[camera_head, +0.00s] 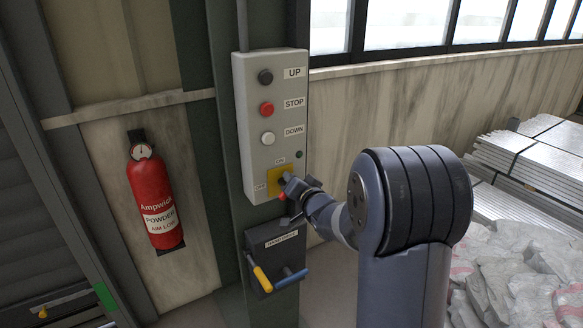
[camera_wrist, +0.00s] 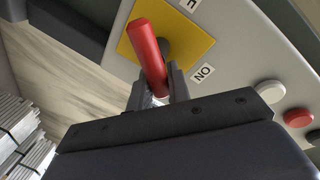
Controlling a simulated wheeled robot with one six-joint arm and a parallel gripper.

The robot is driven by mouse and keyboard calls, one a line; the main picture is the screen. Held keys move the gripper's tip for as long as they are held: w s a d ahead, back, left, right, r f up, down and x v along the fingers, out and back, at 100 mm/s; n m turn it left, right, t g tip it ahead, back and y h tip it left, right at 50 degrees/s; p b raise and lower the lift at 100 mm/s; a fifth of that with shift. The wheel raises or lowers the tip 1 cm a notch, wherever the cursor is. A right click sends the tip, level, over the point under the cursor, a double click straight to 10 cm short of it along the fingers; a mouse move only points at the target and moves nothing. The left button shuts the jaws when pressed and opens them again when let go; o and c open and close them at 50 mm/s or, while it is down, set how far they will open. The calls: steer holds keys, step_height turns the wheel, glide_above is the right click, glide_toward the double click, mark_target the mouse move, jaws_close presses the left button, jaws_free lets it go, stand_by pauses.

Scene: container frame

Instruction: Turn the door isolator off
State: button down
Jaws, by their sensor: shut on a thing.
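The door isolator is a red handle on a yellow plate (camera_head: 274,180) at the bottom of the grey control box (camera_head: 257,130). Labels ON and OFF show above and to the left of the plate. In the wrist view the red handle (camera_wrist: 148,55) stands out from the yellow plate (camera_wrist: 192,45), tilted in the picture, with the ON label (camera_wrist: 203,73) near it. My gripper (camera_wrist: 160,85) is shut on the handle, with a finger at each side of its lower part. In the head view my gripper (camera_head: 292,190) is at the plate and hides most of the handle.
Above the isolator are UP, STOP (camera_head: 266,108) and DOWN buttons. Below it hangs a dark holder (camera_head: 275,240) with a yellow-handled and a blue-handled tool. A red fire extinguisher (camera_head: 155,195) hangs at the left. Metal stacks (camera_head: 520,160) and sacks (camera_head: 525,270) lie at the right.

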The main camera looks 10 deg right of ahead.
steer(key=m+p, duration=0.1)
steer(key=p, duration=0.1)
steer(key=m+p, duration=0.2)
steer(key=m+g+y+p, duration=0.1)
steer(key=p, duration=0.1)
steer(key=shift+w+d+f+m, duration=0.1)
steer(key=shift+d+f+m, duration=0.15)
steer(key=shift+d+m, duration=0.15)
steer(key=shift+f+m+y+p, duration=0.3)
steer(key=shift+f+m+p, duration=0.05)
steer(key=shift+m+p, duration=0.55)
steer(key=shift+f+m+y+p, duration=0.3)
steer(key=shift+m+p, duration=0.5)
steer(key=shift+p, duration=0.15)
steer(key=c, duration=1.4)
jaws_free()
steer(key=shift+o, duration=0.2)
steer(key=b+v, duration=0.2)
steer(key=v, duration=0.8)
steer(key=shift+s+d+r, duration=0.2)
steer(key=shift+s, duration=0.1)
steer(key=shift+w, duration=0.1)
